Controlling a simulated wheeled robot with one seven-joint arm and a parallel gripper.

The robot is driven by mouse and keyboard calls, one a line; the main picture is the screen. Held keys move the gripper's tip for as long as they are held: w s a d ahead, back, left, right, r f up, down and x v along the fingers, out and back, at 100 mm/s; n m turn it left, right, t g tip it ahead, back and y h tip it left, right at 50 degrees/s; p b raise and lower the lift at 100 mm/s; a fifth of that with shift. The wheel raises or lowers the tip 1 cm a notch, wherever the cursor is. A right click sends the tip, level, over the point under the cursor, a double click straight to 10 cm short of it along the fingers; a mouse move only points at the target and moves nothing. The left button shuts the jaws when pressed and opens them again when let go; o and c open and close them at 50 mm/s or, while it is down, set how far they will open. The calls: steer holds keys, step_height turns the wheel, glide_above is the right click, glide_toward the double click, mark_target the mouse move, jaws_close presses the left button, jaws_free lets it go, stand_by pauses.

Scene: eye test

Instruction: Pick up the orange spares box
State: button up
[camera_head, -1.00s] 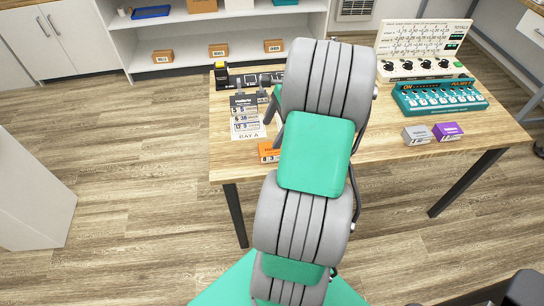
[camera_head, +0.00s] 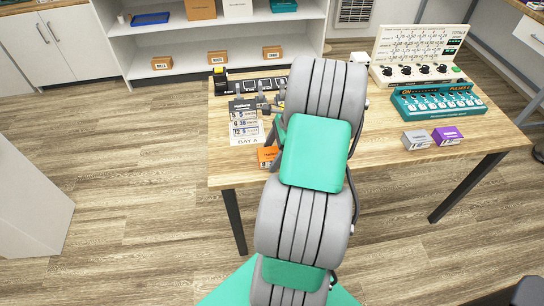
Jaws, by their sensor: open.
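The orange spares box (camera_head: 266,156) sits on the wooden table near its front edge, just left of my arm. My arm hides its right side. My gripper (camera_head: 268,120) is beyond the box, over the table and beside the day sign. It is partly hidden behind my arm. Its dark fingers are apart and I see nothing held between them.
The table (camera_head: 380,150) also carries a day sign (camera_head: 245,125), a black and yellow device (camera_head: 220,80), a teal pulse unit (camera_head: 437,101), a totals panel (camera_head: 420,55), a grey box (camera_head: 416,139) and a purple box (camera_head: 447,135). Shelves (camera_head: 220,45) stand behind.

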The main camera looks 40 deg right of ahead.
steer(key=shift+f, duration=0.2)
stand_by(0.3)
steer(key=shift+c, duration=0.3)
steer(key=c, duration=1.5)
